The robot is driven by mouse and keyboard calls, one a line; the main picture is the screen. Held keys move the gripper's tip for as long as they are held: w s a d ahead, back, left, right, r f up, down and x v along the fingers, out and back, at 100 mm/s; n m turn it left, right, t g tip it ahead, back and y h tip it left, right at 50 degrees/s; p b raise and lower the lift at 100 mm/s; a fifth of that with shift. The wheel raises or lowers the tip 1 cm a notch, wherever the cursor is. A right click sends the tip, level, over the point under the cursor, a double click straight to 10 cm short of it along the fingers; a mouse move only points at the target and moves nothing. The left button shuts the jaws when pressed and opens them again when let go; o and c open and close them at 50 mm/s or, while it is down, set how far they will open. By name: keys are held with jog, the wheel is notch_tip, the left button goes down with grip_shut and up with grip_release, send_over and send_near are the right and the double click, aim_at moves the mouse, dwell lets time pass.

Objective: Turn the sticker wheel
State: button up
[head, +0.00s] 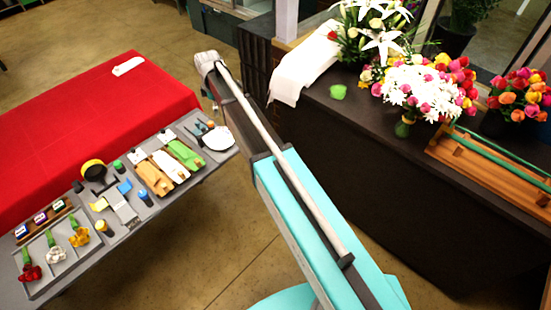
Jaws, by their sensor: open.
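A white round disc (218,138) lies at the right end of the grey tray table; it may be the sticker wheel, but it is too small to tell. A round yellow and black item (93,170), like a roll, stands farther left on the same table, and I cannot tell its kind either. My own arm crosses the middle of the head view, to the right of the table.
The grey table (150,213) holds several flowers, wraps and small pots, with a red cloth (90,120) behind. A dark counter (400,170) on the right carries bouquets (415,85), a white cloth (303,68) and a wooden rack (490,165). Bare floor lies between them.

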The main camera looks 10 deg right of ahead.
jog(key=s+d+f+m+b, duration=0.3)
jog(key=s+d+m, duration=0.4)
jog(key=s, duration=0.4)
jog(key=s+d+f+m+b, duration=0.4)
jog(key=s+d+m, duration=0.3)
jog(key=s, duration=0.5)
jog(key=shift+d+f, duration=0.3)
jog(key=shift+d, duration=1.05)
jog(key=s+m, duration=0.1)
jog(key=s+d+m, duration=0.1)
jog(key=s, duration=0.1)
jog(key=s+d, duration=0.1)
jog(key=shift+s+m, duration=0.35)
jog(key=shift+m, duration=0.05)
